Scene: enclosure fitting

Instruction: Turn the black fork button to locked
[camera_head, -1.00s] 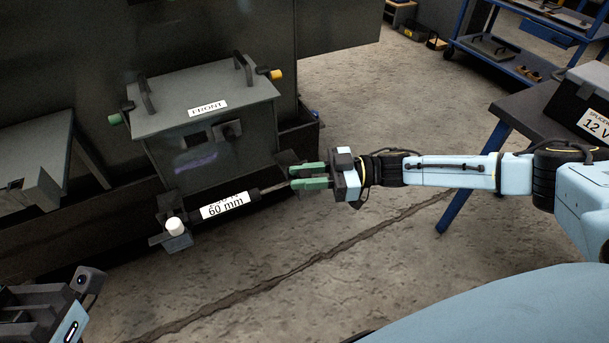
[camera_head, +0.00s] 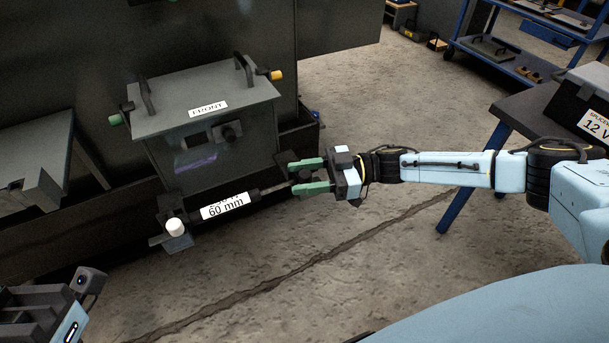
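A grey box marked FRONT (camera_head: 220,165) stands at the left centre, with a dark block on its front face. Below its front runs a bar labelled 60 mm (camera_head: 224,206), with a white knob (camera_head: 175,227) at its left end. A small dark piece, possibly the black fork button (camera_head: 296,183), shows at the bar's right end; whether it is locked I cannot tell. My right gripper (camera_head: 308,177) has its green fingers open around this piece, one above and one below, and contact is unclear. My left gripper (camera_head: 45,312) is partly in view at the lower left, its fingers not visible.
A dark tray (camera_head: 302,140) lies behind the box on the right. A grey table (camera_head: 30,145) stands at the left. A table with a black case marked 12 V (camera_head: 580,105) and a blue shelf rack (camera_head: 500,50) stand at the right. The floor in front is clear.

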